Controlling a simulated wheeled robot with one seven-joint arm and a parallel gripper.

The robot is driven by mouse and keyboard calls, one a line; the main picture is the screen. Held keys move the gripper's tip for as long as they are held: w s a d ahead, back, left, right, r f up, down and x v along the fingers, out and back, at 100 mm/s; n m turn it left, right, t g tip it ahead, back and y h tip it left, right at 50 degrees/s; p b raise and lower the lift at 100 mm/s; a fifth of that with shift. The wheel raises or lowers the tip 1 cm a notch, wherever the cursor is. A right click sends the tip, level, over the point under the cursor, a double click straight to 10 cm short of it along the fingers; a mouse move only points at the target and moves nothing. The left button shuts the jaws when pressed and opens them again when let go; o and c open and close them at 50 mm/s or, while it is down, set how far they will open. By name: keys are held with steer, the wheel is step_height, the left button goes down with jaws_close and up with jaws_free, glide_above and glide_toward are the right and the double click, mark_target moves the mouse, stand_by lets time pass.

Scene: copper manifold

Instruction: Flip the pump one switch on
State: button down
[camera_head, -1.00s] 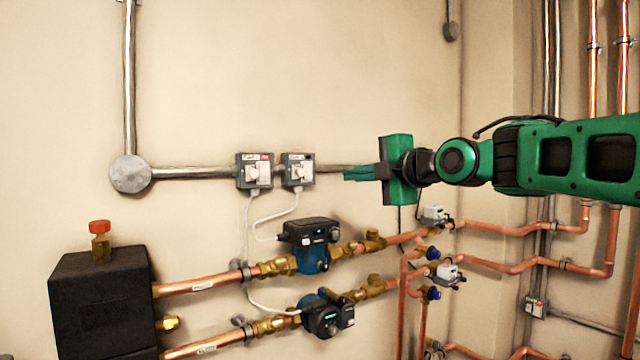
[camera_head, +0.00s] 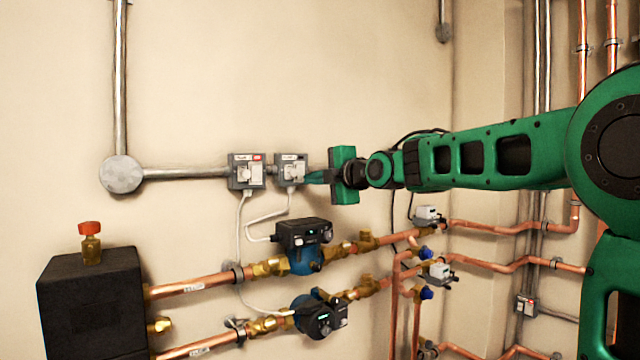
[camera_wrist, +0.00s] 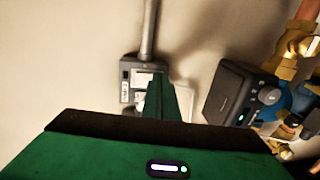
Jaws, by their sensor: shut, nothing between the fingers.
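Two grey switch boxes sit side by side on the wall in the head view: the left one (camera_head: 246,171) has a small red mark, the right one (camera_head: 290,169) shows none. Their labels are too small to read, so I cannot tell which is pump one or the position of either switch. My gripper (camera_head: 308,177) is shut and empty, with its fingertips at the right edge of the right box. In the wrist view the shut fingers (camera_wrist: 168,92) cover part of a switch box (camera_wrist: 132,86). Whether they touch it is unclear.
Metal conduit (camera_head: 185,173) runs along the wall to a round junction box (camera_head: 122,174). Cables hang from the boxes towards the upper pump (camera_head: 303,234) and the lower pump (camera_head: 320,314). Copper pipes (camera_head: 205,281) lie below.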

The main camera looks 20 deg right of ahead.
steer(key=shift+w+a, duration=0.1)
steer(key=shift+w, duration=0.15)
steer(key=s+d+f, duration=0.2)
steer(key=s+d, duration=0.2)
steer(key=s, duration=0.9)
steer(key=shift+d, duration=0.2)
stand_by(0.5)
